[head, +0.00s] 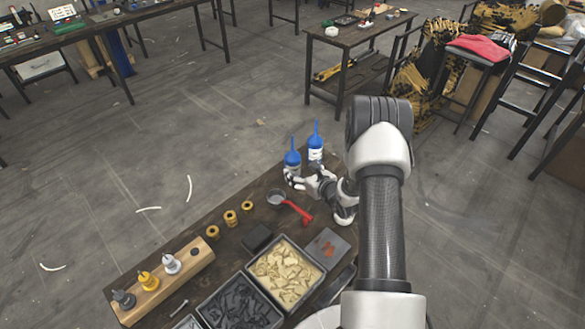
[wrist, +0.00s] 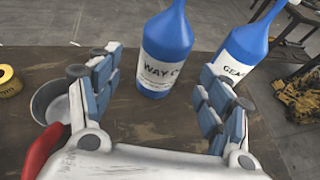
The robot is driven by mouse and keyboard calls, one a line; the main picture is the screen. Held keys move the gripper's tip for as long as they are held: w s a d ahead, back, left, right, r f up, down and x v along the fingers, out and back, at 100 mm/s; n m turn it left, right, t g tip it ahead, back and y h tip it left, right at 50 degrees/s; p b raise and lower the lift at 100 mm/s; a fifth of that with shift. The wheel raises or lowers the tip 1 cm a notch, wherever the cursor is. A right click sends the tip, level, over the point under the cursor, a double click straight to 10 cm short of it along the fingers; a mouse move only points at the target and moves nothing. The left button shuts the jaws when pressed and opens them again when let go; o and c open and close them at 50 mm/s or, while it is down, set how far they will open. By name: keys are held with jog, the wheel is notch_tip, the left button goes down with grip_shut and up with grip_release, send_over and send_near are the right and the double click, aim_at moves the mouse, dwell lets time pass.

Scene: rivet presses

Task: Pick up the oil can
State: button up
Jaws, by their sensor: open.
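Two blue bottle-shaped oil cans with pointed spouts and white labels stand upright at the far end of the workbench (head: 228,262). The nearer-left one (head: 292,158) is labelled "WAY O…" in the wrist view (wrist: 167,45). The other (head: 316,142) stands to its right, its label starting "GEA" in the wrist view (wrist: 239,58). My gripper (wrist: 160,68) is open and empty. Its fingers point at the "WAY" can, which shows in the gap between them, near the fingertips. I cannot tell whether they touch it. The gripper also shows in the head view (head: 302,179).
A metal cup (head: 277,197) with a red handle (head: 298,211) lies beside my gripper. Several yellow rolls (head: 230,218), a wooden block with bottles (head: 165,279) and bins of parts (head: 286,272) occupy the bench nearer me. Another table (head: 345,38) stands beyond open floor.

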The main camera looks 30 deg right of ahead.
aim_at(293, 164)
jog(key=b+x, duration=0.2)
jog(key=x, duration=0.5)
jog(key=shift+d, duration=0.15)
jog(key=shift+c, duration=0.4)
jog(key=c, duration=1.2)
jog(key=shift+r, duration=0.1)
jog(key=shift+c, duration=0.3)
jog(key=shift+r, duration=0.1)
